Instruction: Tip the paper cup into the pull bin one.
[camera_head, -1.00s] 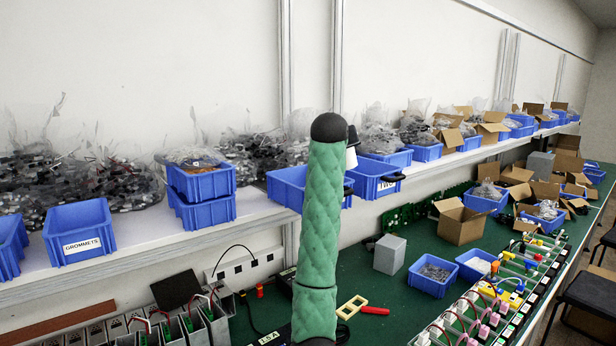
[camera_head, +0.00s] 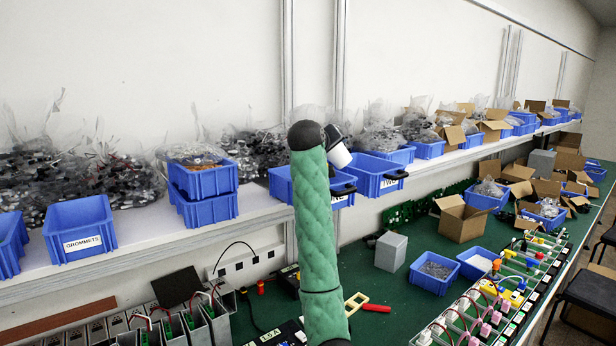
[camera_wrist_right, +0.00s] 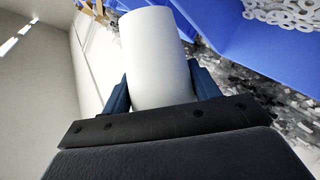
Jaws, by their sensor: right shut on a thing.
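The white paper cup (camera_head: 340,156) shows just right of the top of my green right arm in the head view, tilted. My right gripper (camera_head: 332,134) is shut on it; the wrist view shows the cup (camera_wrist_right: 155,55) between the two blue fingers. Pull bin one (camera_head: 343,191) is the blue bin behind my arm on the shelf edge, with a black handle and a label partly hidden, ending in "NE". The cup appears above this bin in the picture; the gap cannot be judged. The cup's inside is hidden. My left gripper is not in view.
Bin two (camera_head: 378,175), blue with a black handle, stands right beside bin one. Stacked blue bins (camera_head: 203,205) stand to the left. A blue bin with white rings (camera_wrist_right: 255,40) shows in the wrist view. The green bench (camera_head: 375,285) lies below the shelf.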

